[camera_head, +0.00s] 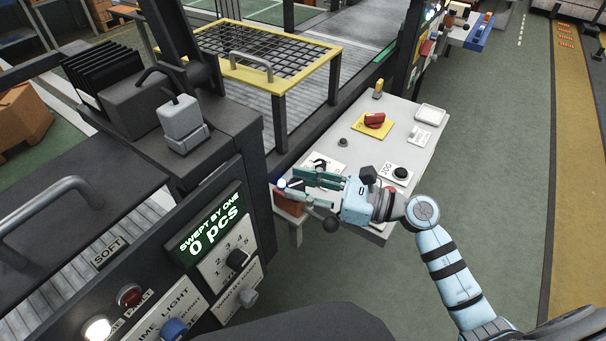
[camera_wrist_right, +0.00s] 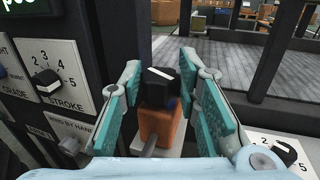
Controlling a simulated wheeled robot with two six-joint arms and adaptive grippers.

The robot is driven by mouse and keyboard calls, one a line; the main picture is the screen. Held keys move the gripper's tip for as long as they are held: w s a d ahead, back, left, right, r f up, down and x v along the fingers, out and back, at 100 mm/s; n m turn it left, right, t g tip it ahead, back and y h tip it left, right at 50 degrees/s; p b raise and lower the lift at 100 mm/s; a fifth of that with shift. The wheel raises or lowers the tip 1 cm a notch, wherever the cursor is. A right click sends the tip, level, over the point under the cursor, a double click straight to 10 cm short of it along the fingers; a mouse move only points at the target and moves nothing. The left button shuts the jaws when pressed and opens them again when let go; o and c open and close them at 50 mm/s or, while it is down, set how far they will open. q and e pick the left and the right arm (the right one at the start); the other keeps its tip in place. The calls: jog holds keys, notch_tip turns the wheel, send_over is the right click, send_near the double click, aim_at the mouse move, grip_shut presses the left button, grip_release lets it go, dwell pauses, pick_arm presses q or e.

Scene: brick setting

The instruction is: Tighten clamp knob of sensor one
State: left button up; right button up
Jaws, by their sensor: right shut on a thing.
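An orange sensor block (camera_wrist_right: 160,128) with a black knob (camera_wrist_right: 158,87) on top stands straight ahead in the right wrist view. The knob has a white pointer line. In the head view the orange block (camera_head: 290,205) sits at the near left corner of the grey panel table, partly hidden by my gripper. My right gripper (camera_head: 290,190) reaches in from the right. No number shows on the block. My left gripper is not in view.
The grey panel table (camera_head: 345,160) carries a red switch on a yellow plate (camera_head: 374,122) and a black dial (camera_head: 400,173). The dark machine (camera_head: 240,180) with its stroke dial (camera_wrist_right: 47,82) stands close on the left. A yellow-framed mesh guard (camera_head: 265,50) lies behind. Green floor (camera_head: 480,180) is free at right.

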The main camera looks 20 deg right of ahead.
jog(key=m+t+h+p, duration=0.2)
jog(key=p, duration=0.1)
jog(key=m+t+h+p, duration=0.1)
jog(key=t+h, duration=0.1)
jog(key=shift+s+a+r+m, duration=0.2)
jog(key=shift+s+r+m, duration=0.1)
jog(key=shift+m, duration=0.1)
jog(key=shift+a+f+m+t+h+p, duration=0.15)
jog(key=shift+m+t+h+p, duration=0.6)
jog(key=shift+h, duration=0.4)
jog(key=shift+f+m+t+h+p, duration=0.1)
jog(key=shift+m+t+h+p, duration=0.65)
jog(key=shift+h, duration=0.4)
jog(key=o, duration=1.2)
jog(key=shift+f, duration=0.1)
jog(key=shift+s, duration=0.4)
jog(key=v, duration=1.1)
